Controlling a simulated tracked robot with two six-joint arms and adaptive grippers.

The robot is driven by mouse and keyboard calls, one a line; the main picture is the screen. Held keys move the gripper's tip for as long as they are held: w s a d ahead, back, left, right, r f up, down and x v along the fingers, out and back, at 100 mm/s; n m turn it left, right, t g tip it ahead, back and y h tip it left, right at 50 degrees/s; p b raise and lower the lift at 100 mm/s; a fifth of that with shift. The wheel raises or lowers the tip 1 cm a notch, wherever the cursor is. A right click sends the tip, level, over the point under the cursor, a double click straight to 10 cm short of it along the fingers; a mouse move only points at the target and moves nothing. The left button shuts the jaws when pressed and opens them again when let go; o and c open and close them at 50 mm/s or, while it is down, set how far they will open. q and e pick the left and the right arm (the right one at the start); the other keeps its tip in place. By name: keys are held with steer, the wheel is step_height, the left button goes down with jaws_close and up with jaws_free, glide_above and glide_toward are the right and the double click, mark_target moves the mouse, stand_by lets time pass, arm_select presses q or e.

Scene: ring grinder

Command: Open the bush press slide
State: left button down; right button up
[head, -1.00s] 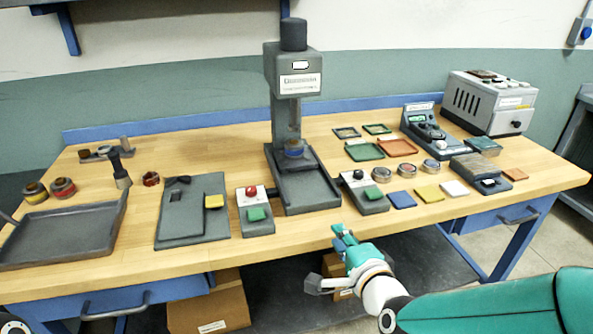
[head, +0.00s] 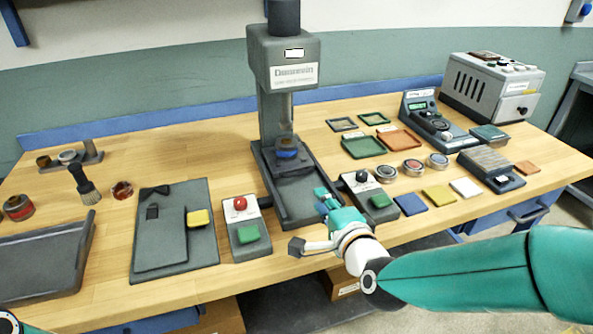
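The bush press (head: 283,65) is a tall dark grey machine with a white label, standing at the middle of the bench. Its flat base tray (head: 302,196) reaches toward the front edge. A blue-ringed part (head: 286,153) sits on the base under the press head. My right gripper (head: 308,220) is in front of the tray's front end, fingers spread and empty. It hides a little of the tray's front right corner; I cannot tell whether it touches. Only a bit of my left arm shows at the bottom left corner, and its gripper is out of view.
A control box with a red knob and green button (head: 241,226) stands left of the press. A box with a black knob (head: 369,194) stands close right of my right gripper. Coloured tiles, round tins and trays lie further right. A grey plate (head: 168,255) lies at left.

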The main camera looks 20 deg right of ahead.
mark_target(298, 174)
steer(key=x, duration=0.5)
steer(key=p+x, duration=0.1)
steer(key=x, duration=0.4)
steer(key=p+x, duration=0.1)
steer(key=x, duration=0.4)
steer(key=shift+s+a+f, duration=0.1)
steer(key=shift+a, duration=0.2)
jaws_close()
